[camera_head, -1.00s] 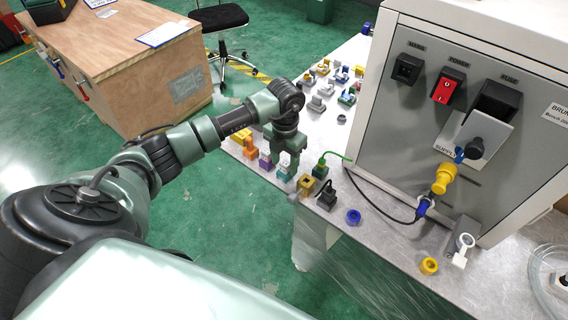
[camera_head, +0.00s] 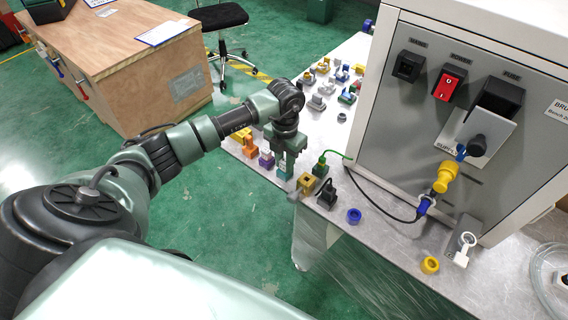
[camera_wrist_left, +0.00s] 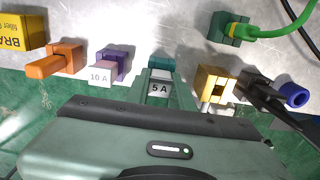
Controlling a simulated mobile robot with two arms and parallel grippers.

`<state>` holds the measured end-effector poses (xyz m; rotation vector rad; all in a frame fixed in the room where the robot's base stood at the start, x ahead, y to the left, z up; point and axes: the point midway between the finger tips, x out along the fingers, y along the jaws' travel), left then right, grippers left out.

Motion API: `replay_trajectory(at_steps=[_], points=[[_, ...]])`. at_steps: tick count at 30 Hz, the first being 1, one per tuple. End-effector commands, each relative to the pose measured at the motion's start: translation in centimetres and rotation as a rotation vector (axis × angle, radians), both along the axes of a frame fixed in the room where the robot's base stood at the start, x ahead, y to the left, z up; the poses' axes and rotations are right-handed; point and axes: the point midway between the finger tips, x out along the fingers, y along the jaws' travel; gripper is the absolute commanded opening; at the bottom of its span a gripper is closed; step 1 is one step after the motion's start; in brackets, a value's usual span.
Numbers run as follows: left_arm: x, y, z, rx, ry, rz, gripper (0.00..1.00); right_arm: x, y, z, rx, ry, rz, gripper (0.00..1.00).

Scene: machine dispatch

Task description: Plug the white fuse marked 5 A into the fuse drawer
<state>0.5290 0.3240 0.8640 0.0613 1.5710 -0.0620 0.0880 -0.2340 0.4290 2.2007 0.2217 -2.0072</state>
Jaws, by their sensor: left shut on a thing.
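The white fuse marked 5 A (camera_wrist_left: 159,88) shows in the left wrist view, at a teal holder (camera_wrist_left: 165,63) on the bench. My left gripper (camera_head: 289,165) is shut on this fuse, low over the near edge of the bench. In the head view the gripper mostly hides the fuse. I cannot tell whether the fuse is still seated in the holder. The fuse drawer (camera_head: 497,100) is the black opening under the FUSE label on the grey machine panel, far to the right of my gripper. My right gripper is not in view.
Beside the fuse stand a purple holder (camera_wrist_left: 113,60) with a 10 A fuse (camera_wrist_left: 100,78), an orange part (camera_wrist_left: 55,62) and a yellow socket (camera_wrist_left: 214,80). A green plug (camera_head: 320,170) with cable and a black plug (camera_head: 327,195) are close by. A blue ring (camera_head: 354,215) lies further right.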

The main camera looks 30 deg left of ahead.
Motion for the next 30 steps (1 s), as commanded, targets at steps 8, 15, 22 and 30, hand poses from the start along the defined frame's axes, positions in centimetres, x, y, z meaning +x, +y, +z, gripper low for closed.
replay_trajectory(at_steps=[8, 15, 22, 30], points=[[0.0, 0.0, 1.4, 0.0, -0.001, 0.0, 0.0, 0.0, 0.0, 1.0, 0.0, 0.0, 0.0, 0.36], [0.0, 0.0, 2.3, 0.001, -0.001, 0.0, 0.0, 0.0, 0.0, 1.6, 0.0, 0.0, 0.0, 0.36], [0.0, 0.0, 3.2, 0.001, -0.001, 0.0, 0.0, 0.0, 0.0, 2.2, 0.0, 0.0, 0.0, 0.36], [0.0, 0.0, 4.1, 0.0, 0.0, 0.001, 0.0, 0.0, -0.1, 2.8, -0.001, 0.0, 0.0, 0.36]])
